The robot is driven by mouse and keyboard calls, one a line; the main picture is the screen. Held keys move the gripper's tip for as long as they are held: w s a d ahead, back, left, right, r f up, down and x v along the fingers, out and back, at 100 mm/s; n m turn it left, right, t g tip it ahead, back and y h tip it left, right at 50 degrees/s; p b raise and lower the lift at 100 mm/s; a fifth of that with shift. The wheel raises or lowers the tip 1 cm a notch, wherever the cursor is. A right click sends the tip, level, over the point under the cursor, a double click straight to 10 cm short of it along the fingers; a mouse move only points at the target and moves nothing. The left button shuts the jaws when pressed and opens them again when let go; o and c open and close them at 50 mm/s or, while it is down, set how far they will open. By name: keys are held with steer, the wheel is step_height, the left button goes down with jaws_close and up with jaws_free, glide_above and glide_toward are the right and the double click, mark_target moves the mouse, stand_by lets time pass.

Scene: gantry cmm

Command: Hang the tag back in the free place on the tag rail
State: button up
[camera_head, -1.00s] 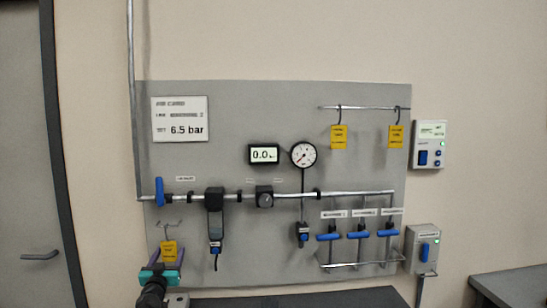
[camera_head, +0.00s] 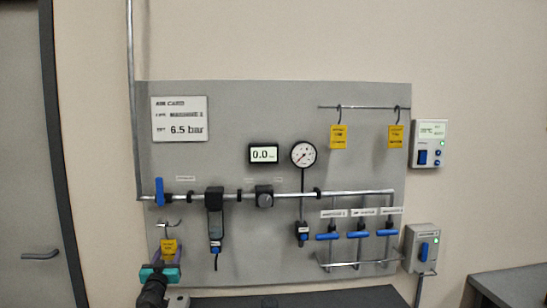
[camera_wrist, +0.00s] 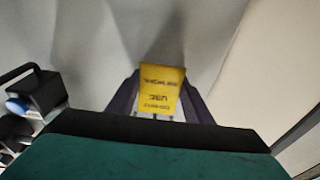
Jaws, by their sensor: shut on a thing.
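A yellow tag (camera_head: 169,246) with dark print is between the fingers of my gripper (camera_head: 168,257) at the lower left of the panel. It also shows upright between the dark fingers in the wrist view (camera_wrist: 161,90), print upside down. A wire hook (camera_head: 171,224) shows just above the tag; I cannot tell whether it touches the small bracket there. The tag rail (camera_head: 367,107) runs along the upper right of the panel. A left yellow tag (camera_head: 338,137) and a right yellow tag (camera_head: 395,136) hang from it, with an empty stretch between them.
A dark bench (camera_head: 300,300) lies below.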

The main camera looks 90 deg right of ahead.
steer(key=shift+r+p, duration=1.2)
steer(key=shift+r, duration=0.05)
steer(key=shift+a, duration=0.15)
steer(key=a+p, duration=0.3)
steer(key=a, duration=0.6)
steer(key=shift+s+a, duration=0.3)
steer(key=shift+a, duration=0.1)
stand_by(1.1)
stand_by(0.5)
